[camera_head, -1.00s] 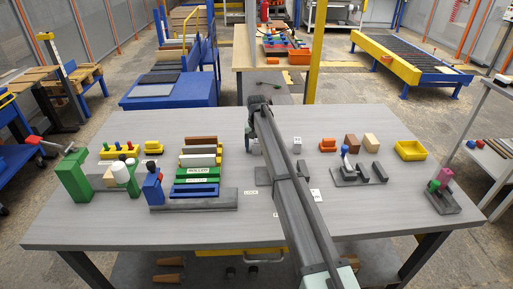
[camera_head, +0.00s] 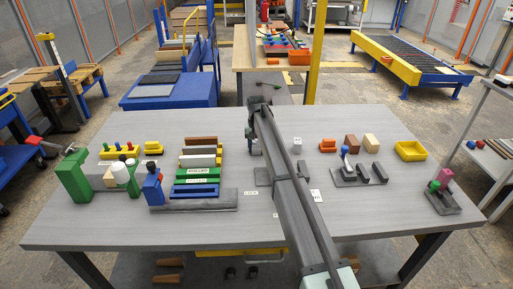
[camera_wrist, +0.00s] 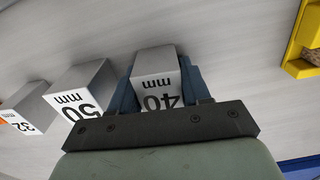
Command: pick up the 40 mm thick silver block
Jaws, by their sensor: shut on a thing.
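The silver block marked 40 mm (camera_wrist: 155,62) is between the two blue-grey fingers of my gripper (camera_wrist: 158,84) in the wrist view. The fingers touch its sides, and its white label faces the camera. My gripper is shut on it. In the head view my gripper (camera_head: 255,146) is over the back middle of the table, and my arm hides much of this spot. I cannot tell how far the block is above the table. A silver block marked 50 mm (camera_wrist: 92,76) stands apart to the left in the wrist view, with one marked 32 mm (camera_wrist: 32,99) beyond it.
On the grey table (camera_head: 110,220), the green block (camera_head: 74,175) and a rack with coloured bars (camera_head: 195,190) are left of my arm. An orange piece (camera_head: 328,145), a dark fixture (camera_head: 358,175) and a yellow bin (camera_head: 410,151) are to the right. The front left is clear.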

